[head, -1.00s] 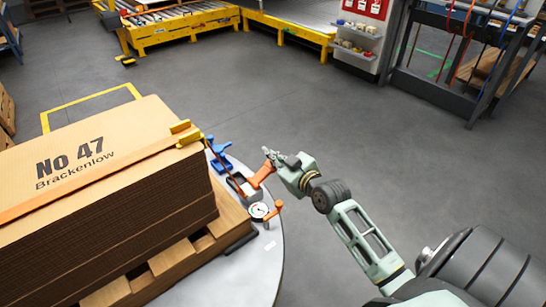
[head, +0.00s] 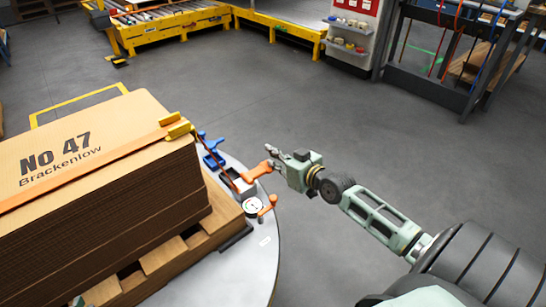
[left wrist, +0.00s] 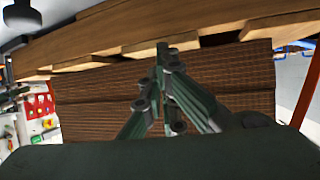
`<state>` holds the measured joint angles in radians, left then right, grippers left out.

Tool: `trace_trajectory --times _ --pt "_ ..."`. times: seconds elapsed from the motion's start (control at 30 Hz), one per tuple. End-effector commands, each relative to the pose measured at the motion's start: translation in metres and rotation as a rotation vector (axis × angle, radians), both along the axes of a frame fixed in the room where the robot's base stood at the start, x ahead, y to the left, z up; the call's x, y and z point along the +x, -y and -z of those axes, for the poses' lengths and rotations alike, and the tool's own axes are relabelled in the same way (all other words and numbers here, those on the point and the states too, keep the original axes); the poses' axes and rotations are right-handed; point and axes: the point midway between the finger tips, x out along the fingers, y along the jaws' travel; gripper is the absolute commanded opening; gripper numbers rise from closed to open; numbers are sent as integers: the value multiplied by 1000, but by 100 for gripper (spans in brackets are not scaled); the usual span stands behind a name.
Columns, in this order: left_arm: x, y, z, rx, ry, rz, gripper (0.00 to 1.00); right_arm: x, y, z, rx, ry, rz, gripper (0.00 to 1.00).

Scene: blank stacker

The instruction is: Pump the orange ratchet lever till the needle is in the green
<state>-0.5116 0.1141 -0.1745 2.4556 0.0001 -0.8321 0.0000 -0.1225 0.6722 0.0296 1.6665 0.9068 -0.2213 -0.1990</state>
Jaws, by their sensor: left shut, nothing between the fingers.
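An orange lever (head: 257,172) rises from a ratchet (head: 239,184) at the table edge, beside the cardboard stack. The round white gauge (head: 253,206) sits just in front of it; its needle is too small to read. A second, short orange handle (head: 268,206) stands by the gauge. My right gripper (head: 279,155) is at the lever's outer end. I cannot tell whether it touches the lever or how far its fingers are apart. My left gripper (left wrist: 162,52) is shut and empty in the left wrist view, in front of the stack; it is not seen in the head view.
The cardboard stack (head: 100,132), marked "No 47 Brackenlow", lies on a wooden pallet (head: 160,262) with an orange strap (head: 95,170) over it. A blue tool (head: 212,152) lies behind the ratchet. The round grey table (head: 250,268) has bare room in front. Open floor lies to the right.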

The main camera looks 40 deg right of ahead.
Motion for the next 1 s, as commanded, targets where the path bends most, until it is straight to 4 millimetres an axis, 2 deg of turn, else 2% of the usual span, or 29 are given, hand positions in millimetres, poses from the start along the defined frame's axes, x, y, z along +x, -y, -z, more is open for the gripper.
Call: trace_trajectory --times 0.23,0.7,0.87,1.0 --pt "7 3 -10 -13 56 3 0 0 3 5 -4 -4 1 0" --pt "7 3 -11 -14 58 3 0 -2 3 6 -5 -6 2 0" --pt "7 3 -11 -14 58 3 0 -16 4 4 -5 -9 1 0" --pt "7 3 -11 -14 58 3 0 -38 5 -1 -6 -10 -1 0"
